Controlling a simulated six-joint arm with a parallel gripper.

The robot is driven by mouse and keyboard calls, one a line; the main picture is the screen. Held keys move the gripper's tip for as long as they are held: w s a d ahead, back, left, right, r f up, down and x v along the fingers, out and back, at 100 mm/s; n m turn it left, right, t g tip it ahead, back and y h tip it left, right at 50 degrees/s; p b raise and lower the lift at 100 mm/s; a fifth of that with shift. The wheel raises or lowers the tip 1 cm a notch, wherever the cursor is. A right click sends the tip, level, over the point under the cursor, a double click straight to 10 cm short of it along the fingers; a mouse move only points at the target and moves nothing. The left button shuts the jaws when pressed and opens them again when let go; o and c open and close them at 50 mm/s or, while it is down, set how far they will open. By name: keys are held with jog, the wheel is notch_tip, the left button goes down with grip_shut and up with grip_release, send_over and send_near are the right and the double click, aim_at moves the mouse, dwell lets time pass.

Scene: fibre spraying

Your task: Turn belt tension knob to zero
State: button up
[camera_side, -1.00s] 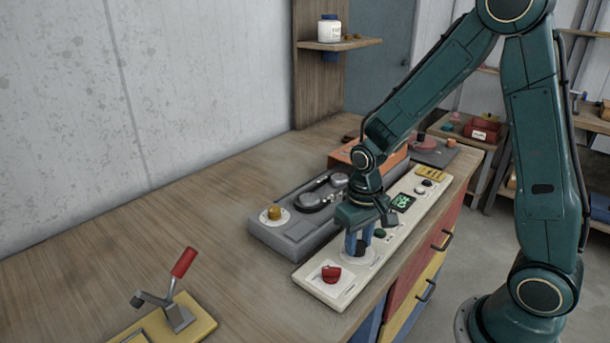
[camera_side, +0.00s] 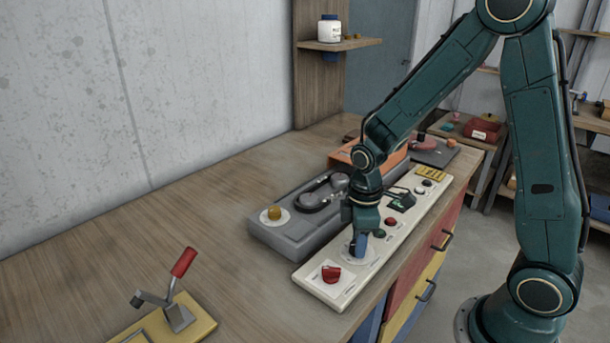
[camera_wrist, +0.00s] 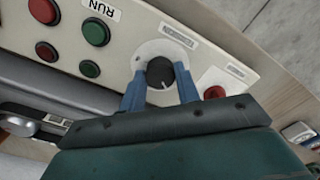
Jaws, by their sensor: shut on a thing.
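A black round knob (camera_wrist: 160,73) with a white pointer line sits on a pale round dial plate (camera_wrist: 181,51) on the cream control panel (camera_side: 330,295). My gripper (camera_wrist: 159,93) points down over it, its blue fingers on either side of the knob and shut on it. In the wrist view the pointer line lies on the knob's side toward my gripper. In the side view my gripper (camera_side: 358,245) hides most of the knob. The labels near the dial are too small to read.
A red knob (camera_side: 331,274) stands at the panel's near end. Red and green buttons and a small display (camera_side: 401,201) lie beyond my gripper. A grey unit with a belt and yellow knob (camera_side: 274,213) adjoins the panel. A red-handled lever (camera_side: 183,262) stands nearer.

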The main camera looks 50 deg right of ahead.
jog(key=n, duration=0.3)
jog(key=shift+n, duration=0.3)
jog(key=shift+w+n, duration=0.1)
jog(key=shift+n, duration=1.7)
jog(key=o, duration=1)
jog(key=shift+r, duration=0.15)
notch_tip(320, 180, up, 14)
jog(key=shift+f, duration=0.2)
